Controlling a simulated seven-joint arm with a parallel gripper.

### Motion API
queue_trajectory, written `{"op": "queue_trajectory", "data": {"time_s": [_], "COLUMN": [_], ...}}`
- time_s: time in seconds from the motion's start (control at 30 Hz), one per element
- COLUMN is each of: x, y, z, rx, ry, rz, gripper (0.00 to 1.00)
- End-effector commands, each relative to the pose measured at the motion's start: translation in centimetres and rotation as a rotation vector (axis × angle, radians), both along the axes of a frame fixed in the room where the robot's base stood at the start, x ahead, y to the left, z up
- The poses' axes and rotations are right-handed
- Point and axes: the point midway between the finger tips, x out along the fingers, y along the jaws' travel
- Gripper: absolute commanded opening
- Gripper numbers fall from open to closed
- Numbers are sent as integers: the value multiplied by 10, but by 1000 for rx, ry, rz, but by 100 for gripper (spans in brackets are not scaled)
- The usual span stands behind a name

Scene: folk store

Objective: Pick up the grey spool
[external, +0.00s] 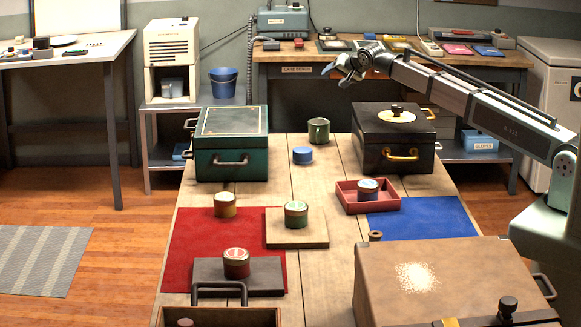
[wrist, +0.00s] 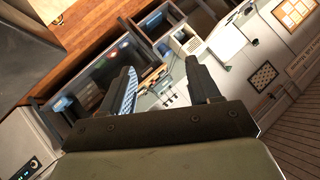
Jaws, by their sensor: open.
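I cannot pick out a clearly grey spool in either view. A small brown ring-like piece (external: 375,236) lies by the blue mat, partly against the brown case. Another small round thing (external: 185,323) is cut off at the bottom edge, inside the front tray, and I cannot tell what it is. My gripper (external: 335,75) is open and empty, high above the far end of the table, left of my forearm. In the wrist view its two fingers (wrist: 160,66) stand apart with nothing between them, facing the room's furniture, with no spool in sight.
A green box (external: 231,160), black box (external: 393,150) and brown case (external: 440,290) are tall obstacles. Bare planks lie mid-table.

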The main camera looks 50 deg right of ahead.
Motion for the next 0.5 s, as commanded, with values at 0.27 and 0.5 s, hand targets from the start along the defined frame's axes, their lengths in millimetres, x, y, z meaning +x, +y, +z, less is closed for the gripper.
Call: {"op": "queue_trajectory", "data": {"time_s": [0.27,0.5], "x": [-56,-125], "y": [153,266], "z": [-16,-27], "rx": [59,83], "ry": [174,333], "rz": [129,237], "gripper": [62,62]}}
